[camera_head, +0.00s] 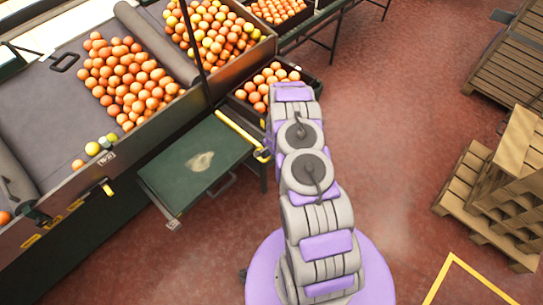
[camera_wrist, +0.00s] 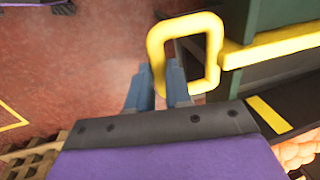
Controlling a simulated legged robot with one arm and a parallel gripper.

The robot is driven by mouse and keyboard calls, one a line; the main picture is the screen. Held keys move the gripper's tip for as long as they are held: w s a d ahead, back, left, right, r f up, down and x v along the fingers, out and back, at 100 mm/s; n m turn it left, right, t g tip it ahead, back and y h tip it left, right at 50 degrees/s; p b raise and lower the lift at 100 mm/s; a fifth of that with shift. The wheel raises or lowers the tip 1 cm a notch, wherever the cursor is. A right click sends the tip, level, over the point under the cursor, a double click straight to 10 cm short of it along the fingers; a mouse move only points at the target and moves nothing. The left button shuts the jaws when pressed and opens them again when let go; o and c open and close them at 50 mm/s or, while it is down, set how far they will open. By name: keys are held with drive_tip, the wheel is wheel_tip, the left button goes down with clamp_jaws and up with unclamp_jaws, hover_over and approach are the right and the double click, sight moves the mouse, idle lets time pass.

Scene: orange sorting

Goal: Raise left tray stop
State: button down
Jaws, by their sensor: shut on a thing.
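The left tray stop (camera_head: 238,132) is a yellow bar along the right edge of a green tray (camera_head: 170,178). The bar ends in a square yellow loop, and in the wrist view the stop (camera_wrist: 272,46) shows with this loop close up. My gripper (camera_wrist: 161,82) is shut on the near left side of the loop, with a blue-grey finger on each side of it. In the head view my arm reaches over to the loop, and my gripper is mostly hidden there.
A dark crate of oranges (camera_head: 293,76) stands just beyond the tray and close to my arm. The sorting table with heaped oranges (camera_head: 125,80) is at left. Wooden pallets (camera_head: 500,180) stand at right, with clear red floor (camera_head: 400,120) between.

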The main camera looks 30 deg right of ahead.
wheel_tip(320, 180, up, 2)
drive_tip(key=shift+a+r, duration=0.1)
drive_tip(key=shift+r, duration=0.1)
drive_tip(key=shift+w+f, duration=0.1)
drive_tip(key=c, duration=1.5)
unclamp_jaws()
drive_tip(key=o, duration=0.3)
drive_tip(key=shift+r, duration=0.2)
drive_tip(key=shift+o, duration=0.7)
drive_tip(key=shift+a+f, duration=0.1)
drive_tip(key=shift+d+r, duration=0.25)
drive_tip(key=shift+r, duration=0.25)
drive_tip(key=s+r+p, duration=0.2)
drive_tip(key=s+r, duration=0.1)
drive_tip(key=r, duration=1.3)
drive_tip(key=shift+d, duration=0.35)
